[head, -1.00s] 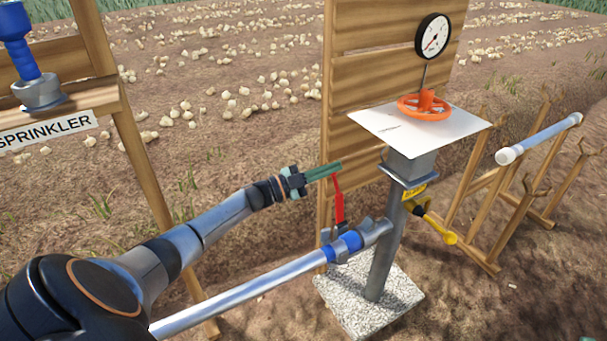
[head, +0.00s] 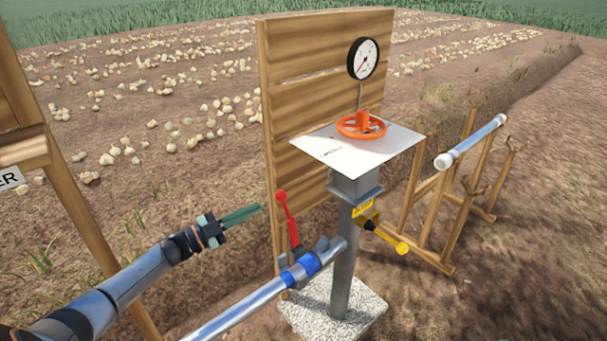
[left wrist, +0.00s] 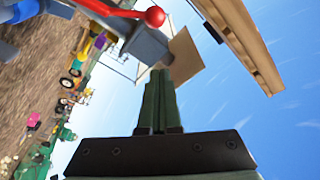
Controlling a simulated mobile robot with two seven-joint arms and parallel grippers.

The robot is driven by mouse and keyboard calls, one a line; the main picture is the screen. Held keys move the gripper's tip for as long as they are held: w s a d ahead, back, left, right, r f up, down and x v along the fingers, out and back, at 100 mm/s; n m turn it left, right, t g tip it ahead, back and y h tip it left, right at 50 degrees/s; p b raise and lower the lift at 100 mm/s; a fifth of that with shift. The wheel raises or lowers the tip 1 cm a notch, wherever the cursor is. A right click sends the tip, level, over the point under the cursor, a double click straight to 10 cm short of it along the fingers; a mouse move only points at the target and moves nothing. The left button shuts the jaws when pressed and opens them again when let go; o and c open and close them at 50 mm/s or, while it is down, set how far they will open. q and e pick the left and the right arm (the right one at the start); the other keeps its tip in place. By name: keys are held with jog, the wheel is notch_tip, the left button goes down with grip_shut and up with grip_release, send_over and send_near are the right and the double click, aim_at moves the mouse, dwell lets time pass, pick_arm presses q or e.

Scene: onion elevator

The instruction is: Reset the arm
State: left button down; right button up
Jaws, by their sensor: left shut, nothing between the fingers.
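My left gripper (head: 240,215) is at the lower left of the head view, its green fingers together and empty. In the left wrist view the closed green fingers (left wrist: 160,105) point up the picture. A red lever (head: 289,218) with a ball end stands up on the pipe's valve, to the right of the fingertips, with a gap between. The red lever (left wrist: 125,12) also shows at the top of the left wrist view. My right gripper does not show.
A pipe (head: 470,142) lies on a wooden rack at right. A blue-banded pipe (head: 245,308) runs lower left.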

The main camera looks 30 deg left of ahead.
pick_arm(q)
jog(key=shift+d, duration=0.1)
jog(key=s+d+n, duration=0.1)
jog(key=s+d, duration=0.2)
jog(key=d, duration=0.7)
jog(key=s+d+n, duration=0.2)
jog(key=s+d, duration=0.2)
jog(key=d, duration=0.7)
jog(key=s+d+r+n+t+y, duration=0.25)
jog(key=s+d+r+n, duration=0.25)
jog(key=s+d+r, duration=0.5)
jog(key=s+a+f+n+g+y+p, duration=0.4)
jog(key=s+f+g+p, duration=0.3)
jog(key=p, duration=1.6)
jog(key=a+f+g+y, duration=0.1)
jog(key=g, duration=0.2)
jog(key=shift+s+f+n+g+p, duration=0.2)
jog(key=shift+n+g+p, duration=0.1)
jog(key=shift+g, duration=0.05)
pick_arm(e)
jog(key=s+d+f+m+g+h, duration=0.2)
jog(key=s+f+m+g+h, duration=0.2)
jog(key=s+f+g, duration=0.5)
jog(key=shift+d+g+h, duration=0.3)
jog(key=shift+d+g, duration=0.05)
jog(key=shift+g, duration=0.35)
